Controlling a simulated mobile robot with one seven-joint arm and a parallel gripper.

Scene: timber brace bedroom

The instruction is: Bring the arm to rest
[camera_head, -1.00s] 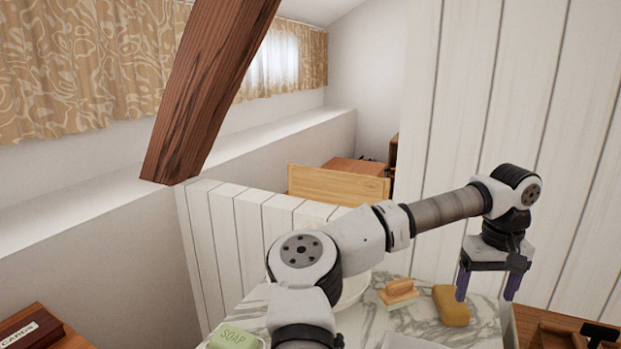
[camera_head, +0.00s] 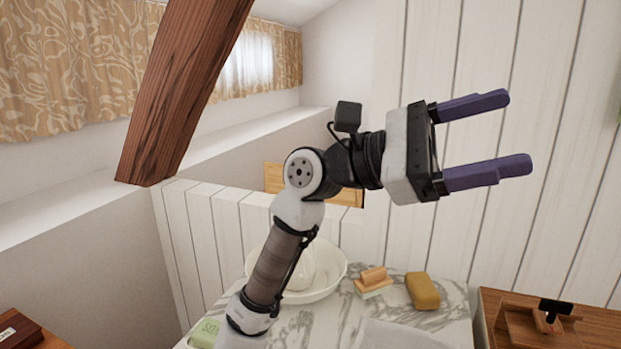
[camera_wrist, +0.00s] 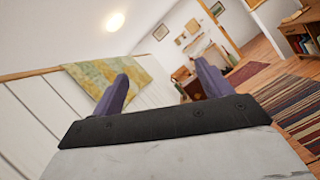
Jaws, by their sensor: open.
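My gripper (camera_head: 505,135) is raised above the marble washstand top (camera_head: 310,327) in the head view. Its two purple fingers point right and are spread apart with nothing between them. My arm rises from the bottom of the view and bends at the wrist. In the wrist view my gripper (camera_wrist: 165,82) also shows open and empty, with the room beyond it.
A white bowl (camera_head: 325,286), wooden brush (camera_head: 373,283), yellow sponge (camera_head: 422,291) and green soap (camera_head: 205,333) are on the marble top. A slanted timber brace (camera_head: 185,90) stands left. White panelling (camera_head: 500,230) is behind my gripper. A patterned cloth (camera_wrist: 88,78) hangs on panelling.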

